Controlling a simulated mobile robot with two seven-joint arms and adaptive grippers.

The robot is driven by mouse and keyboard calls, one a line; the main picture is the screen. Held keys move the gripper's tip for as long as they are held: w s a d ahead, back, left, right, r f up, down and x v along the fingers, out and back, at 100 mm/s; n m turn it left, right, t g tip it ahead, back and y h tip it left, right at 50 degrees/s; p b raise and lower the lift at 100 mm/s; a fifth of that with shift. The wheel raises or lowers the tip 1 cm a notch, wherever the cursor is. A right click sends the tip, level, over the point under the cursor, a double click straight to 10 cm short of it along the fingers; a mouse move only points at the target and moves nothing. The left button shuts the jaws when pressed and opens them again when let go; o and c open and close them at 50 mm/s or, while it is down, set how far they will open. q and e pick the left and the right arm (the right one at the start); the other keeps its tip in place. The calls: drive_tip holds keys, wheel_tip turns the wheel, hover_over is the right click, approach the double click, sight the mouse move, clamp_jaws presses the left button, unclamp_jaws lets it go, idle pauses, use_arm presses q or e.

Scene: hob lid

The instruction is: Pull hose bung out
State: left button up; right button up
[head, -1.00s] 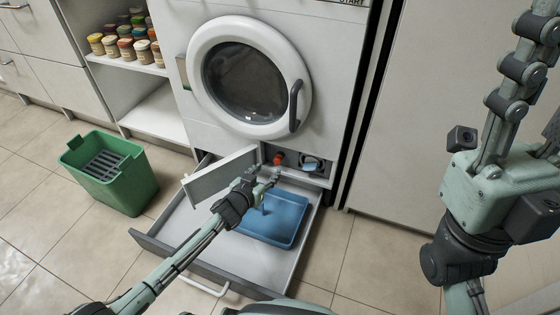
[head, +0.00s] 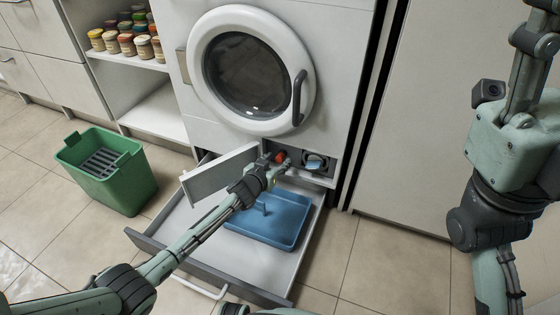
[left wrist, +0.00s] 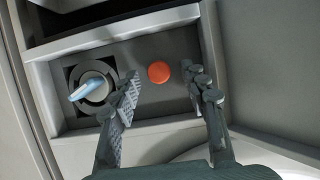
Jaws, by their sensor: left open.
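The hose bung (head: 280,157) is a red-orange round cap in the dark recess at the bottom of the white washing machine. In the left wrist view the bung (left wrist: 159,72) shows between the spread fingers, a little beyond their tips. My left gripper (head: 273,162) is open and empty, right at the recess; it also shows in the left wrist view (left wrist: 163,92). In the left wrist view a round filter knob with a pale blue handle (left wrist: 88,88) sits left of the bung, close beside one finger. My right arm is at the right, its gripper fingers out of view.
An opened flap (head: 220,174) stands left of the recess. Below, a pulled-out drawer (head: 168,246) holds a blue tray (head: 285,238) under my left arm. A green bin (head: 122,187) stands on the floor at left. The round door (head: 205,100) is closed above.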

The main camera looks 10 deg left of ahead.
use_arm(q)
drive_tip(key=shift+w+d+f, duration=0.15)
drive_tip(key=shift+w+f, duration=0.1)
drive_tip(key=shift+w, duration=0.3)
idle(0.9)
clamp_jaws()
idle(0.3)
drive_tip(key=shift+s, duration=0.15)
drive_tip(key=shift+s+a+p, duration=0.2)
drive_tip(key=shift+s+p, duration=0.45)
drive_tip(key=shift+s, duration=0.3)
drive_tip(key=shift+s+a+p, duration=0.2)
drive_tip(key=shift+s+p, duration=0.4)
drive_tip(key=shift+s, duration=0.3)
drive_tip(key=shift+s+a+p, duration=0.2)
drive_tip(key=shift+s+p, duration=0.45)
drive_tip(key=shift+s, duration=0.3)
